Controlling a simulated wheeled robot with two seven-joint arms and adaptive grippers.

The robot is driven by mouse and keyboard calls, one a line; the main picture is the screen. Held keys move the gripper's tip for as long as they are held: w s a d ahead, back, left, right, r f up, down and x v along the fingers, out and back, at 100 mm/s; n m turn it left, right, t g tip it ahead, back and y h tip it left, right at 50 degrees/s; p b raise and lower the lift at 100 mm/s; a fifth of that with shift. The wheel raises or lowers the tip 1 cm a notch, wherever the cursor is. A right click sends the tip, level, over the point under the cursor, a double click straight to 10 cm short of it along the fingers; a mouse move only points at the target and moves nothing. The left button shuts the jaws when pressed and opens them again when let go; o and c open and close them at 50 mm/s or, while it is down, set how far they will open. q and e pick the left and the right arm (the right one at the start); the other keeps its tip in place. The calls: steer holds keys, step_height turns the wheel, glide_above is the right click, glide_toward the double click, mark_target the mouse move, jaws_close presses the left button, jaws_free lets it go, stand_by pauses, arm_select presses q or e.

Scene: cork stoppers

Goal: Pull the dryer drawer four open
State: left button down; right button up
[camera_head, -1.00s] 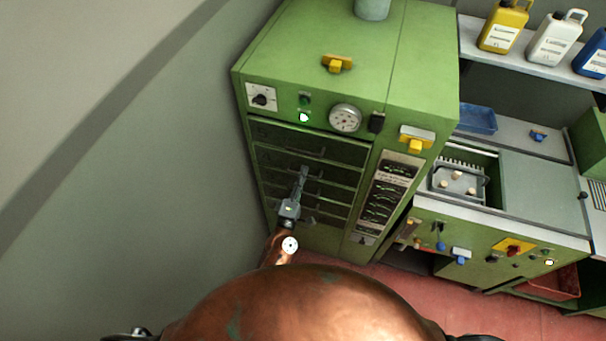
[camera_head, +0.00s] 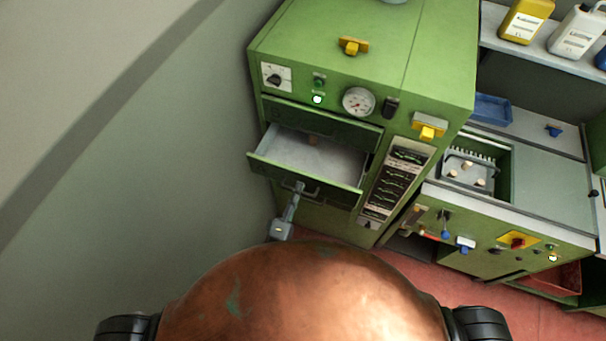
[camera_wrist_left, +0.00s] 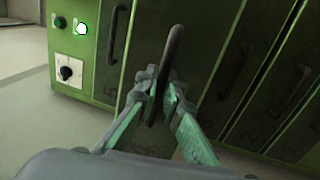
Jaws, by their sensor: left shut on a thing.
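The green dryer cabinet (camera_head: 420,45) has a column of dark drawers on its front. The second drawer from the top (camera_head: 268,165) is pulled well out, and its pale inside shows. My left gripper (camera_head: 298,188) is at this drawer's front, shut on its bar handle (camera_head: 314,193). The left wrist view shows the fingers (camera_wrist_left: 163,88) on either side of the dark handle (camera_wrist_left: 173,50). The top drawer (camera_head: 325,122) is shut. The lower drawers are mostly hidden below the open one. My right gripper is not in view.
A gauge (camera_head: 358,101) and a yellow handle (camera_head: 428,127) are on the cabinet front. A workbench (camera_head: 540,180) stands at the right. A bare wall (camera_head: 150,140) is at the left.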

arm_select(q)
steer(key=shift+r+v, duration=0.2)
steer(key=shift+v, duration=0.85)
steer(key=shift+r+v, duration=0.2)
steer(key=shift+v, duration=0.9)
steer(key=c, duration=2.3)
jaws_free()
steer(key=v, duration=1.2)
